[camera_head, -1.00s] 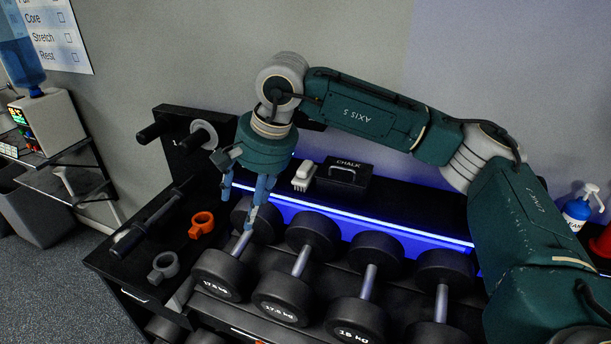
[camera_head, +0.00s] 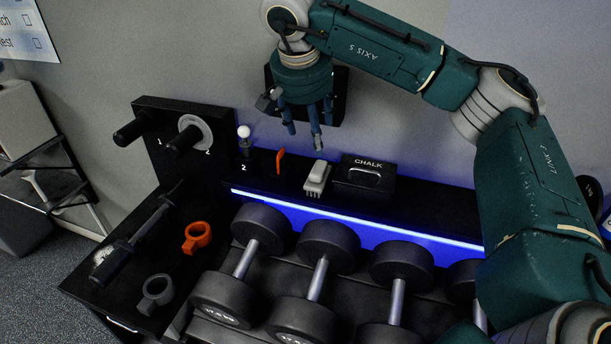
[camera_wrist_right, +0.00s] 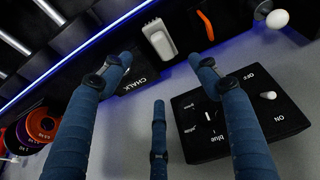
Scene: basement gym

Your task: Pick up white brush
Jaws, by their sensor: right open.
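The white brush (camera_head: 316,178) lies on the black shelf at the back of the dumbbell rack, just left of the black chalk box (camera_head: 363,180). Its bristles face the front. My right gripper (camera_head: 305,138) hangs above and slightly behind the brush, open and empty, with its blue fingers pointing down. In the right wrist view, the brush (camera_wrist_right: 159,39) shows at the top, beyond the spread fingers (camera_wrist_right: 160,85). Nothing covers the brush in either view. My left gripper does not show.
An orange clip-like piece (camera_head: 280,162) and a white ball on a stem (camera_head: 243,132) stand left of the brush. A black switch panel (camera_head: 338,95) is on the wall behind the gripper. Several dumbbells (camera_head: 326,244) fill the rack in front. An orange collar (camera_head: 197,237) lies at left.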

